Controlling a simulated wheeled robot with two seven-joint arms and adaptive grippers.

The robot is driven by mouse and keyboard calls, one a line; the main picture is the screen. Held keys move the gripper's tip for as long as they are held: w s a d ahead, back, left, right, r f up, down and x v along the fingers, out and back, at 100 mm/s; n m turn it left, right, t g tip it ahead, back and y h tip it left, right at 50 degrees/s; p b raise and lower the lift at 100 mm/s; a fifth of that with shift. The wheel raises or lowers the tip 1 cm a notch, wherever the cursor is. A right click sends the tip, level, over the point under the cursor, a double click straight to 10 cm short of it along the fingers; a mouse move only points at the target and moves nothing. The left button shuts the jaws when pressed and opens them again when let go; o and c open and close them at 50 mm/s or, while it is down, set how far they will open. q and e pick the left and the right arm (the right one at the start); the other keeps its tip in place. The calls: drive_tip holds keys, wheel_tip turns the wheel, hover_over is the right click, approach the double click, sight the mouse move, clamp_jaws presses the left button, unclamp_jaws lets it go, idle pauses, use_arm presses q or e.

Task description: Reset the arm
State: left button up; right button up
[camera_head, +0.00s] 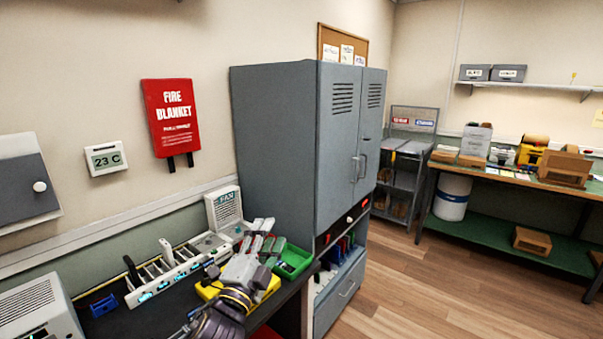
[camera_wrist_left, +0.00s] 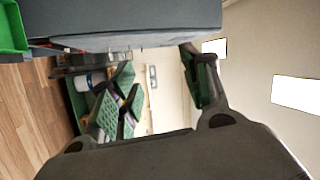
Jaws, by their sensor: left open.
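My left arm comes in from the bottom in the head view, with its grey left gripper (camera_head: 262,246) over the dark bench. In the left wrist view the two green-padded fingers of the left gripper (camera_wrist_left: 156,78) stand wide apart with nothing between them. The gripper's body covers part of a yellow tray (camera_head: 269,288) below it. A green tray (camera_head: 296,262) lies just right of the gripper and also shows at the upper left in the left wrist view (camera_wrist_left: 12,28). My right gripper is in neither view.
A tall grey cabinet (camera_head: 275,140) with shut doors stands behind and right of the bench. A white slotted rack (camera_head: 165,275) and a small blue bin (camera_head: 103,305) are to the left. A white fan unit (camera_head: 226,208) stands near the wall. Wooden floor (camera_head: 440,285) is open at right.

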use_arm(q)
drive_tip(key=s+a+f+n+g+y, duration=0.3)
drive_tip(key=a+f+n+g, duration=0.15)
drive_tip(key=f, duration=0.55)
drive_tip(key=s+a+f+n+g+y, duration=0.25)
drive_tip(key=a+f+n, duration=0.3)
drive_tip(key=f, duration=0.35)
drive_tip(key=s+a+f+n+g, duration=0.25)
drive_tip(key=s+f+g, duration=0.25)
drive_tip(key=s+f, duration=0.4)
drive_tip(key=s+a+f+n+g, duration=0.2)
drive_tip(key=s+f+n+g, duration=0.3)
drive_tip(key=s, duration=0.6)
wheel_tip(320, 180, down, 34)
drive_tip(key=s+a+m+y, duration=0.1)
drive_tip(key=a+m, duration=0.1)
drive_tip(key=s+a+f+g, duration=0.1)
drive_tip(key=s+a+f, duration=0.3)
drive_tip(key=s+f, duration=0.5)
drive_tip(key=s+a+f+p, duration=0.1)
drive_tip(key=s+a+f, duration=0.3)
drive_tip(key=s+f, duration=0.5)
drive_tip(key=s+y, duration=0.1)
drive_tip(key=s, duration=0.2)
drive_tip(key=shift+f+g, duration=0.4)
